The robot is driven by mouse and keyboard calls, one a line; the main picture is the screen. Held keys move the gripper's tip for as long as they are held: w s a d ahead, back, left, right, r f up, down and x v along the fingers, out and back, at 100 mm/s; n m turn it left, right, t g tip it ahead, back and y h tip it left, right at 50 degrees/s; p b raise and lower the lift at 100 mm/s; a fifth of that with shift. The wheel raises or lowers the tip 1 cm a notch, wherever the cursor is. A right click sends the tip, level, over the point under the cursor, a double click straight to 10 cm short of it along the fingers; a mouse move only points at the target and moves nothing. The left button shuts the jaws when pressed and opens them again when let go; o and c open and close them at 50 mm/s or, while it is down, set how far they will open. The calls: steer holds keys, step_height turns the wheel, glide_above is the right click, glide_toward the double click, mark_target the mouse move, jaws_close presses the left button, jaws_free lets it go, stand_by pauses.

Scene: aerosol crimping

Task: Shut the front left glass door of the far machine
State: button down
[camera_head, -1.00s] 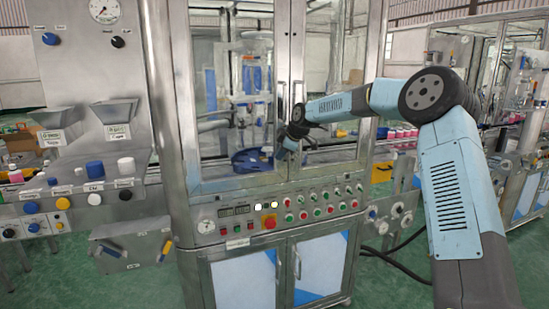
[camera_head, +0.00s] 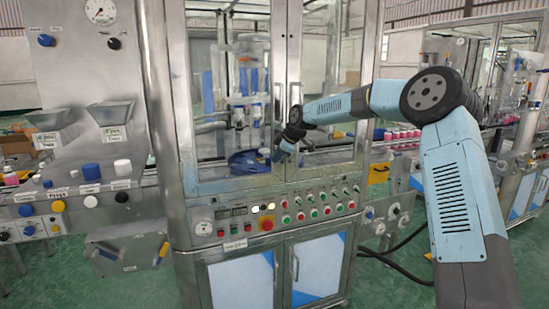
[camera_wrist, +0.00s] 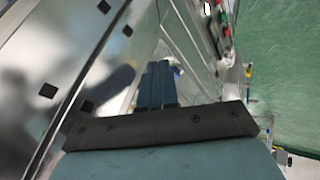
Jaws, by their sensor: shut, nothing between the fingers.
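The machine in front of me has two tall glass doors in steel frames. Its front left glass door (camera_head: 203,85) looks about flush with the machine's front; I cannot tell whether a small gap is left. The left door's handle (camera_head: 277,100) and the right glass door (camera_head: 340,80) are beside each other at the middle. My gripper (camera_head: 280,155) is at the lower right edge of the left door, against or very near its frame; contact is not clear. In the wrist view my gripper (camera_wrist: 157,85) is shut and empty, close to steel and glass surfaces.
Below the doors is a control panel (camera_head: 290,210) with buttons and a red knob. A blue bowl-like part (camera_head: 245,162) lies behind the glass. A panel with caps and hoppers (camera_head: 90,120) stands at left. A conveyor with pink-capped cans (camera_head: 405,136) runs at right.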

steer(key=d+f+v, duration=0.1)
steer(key=d+v, duration=0.1)
steer(key=v, duration=0.9)
steer(key=s+d+r+m+h, duration=0.15)
steer(key=s+d+m, duration=0.25)
steer(key=s, duration=0.7)
steer(key=s+d+r+m+h, duration=0.1)
steer(key=s+d+m+h, duration=0.25)
steer(key=s, duration=0.65)
steer(key=s+d+r+m+h, duration=0.1)
steer(key=s+d+r+m, duration=0.3)
steer(key=s, duration=0.7)
steer(key=s+d+f+m, duration=0.3)
steer(key=s+d, duration=0.1)
steer(key=s, duration=0.6)
steer(key=s+d+f+m, duration=0.4)
steer(key=s+d, duration=0.1)
steer(key=s, duration=0.5)
steer(key=shift+s+t, duration=0.25)
steer(key=shift+t, duration=0.15)
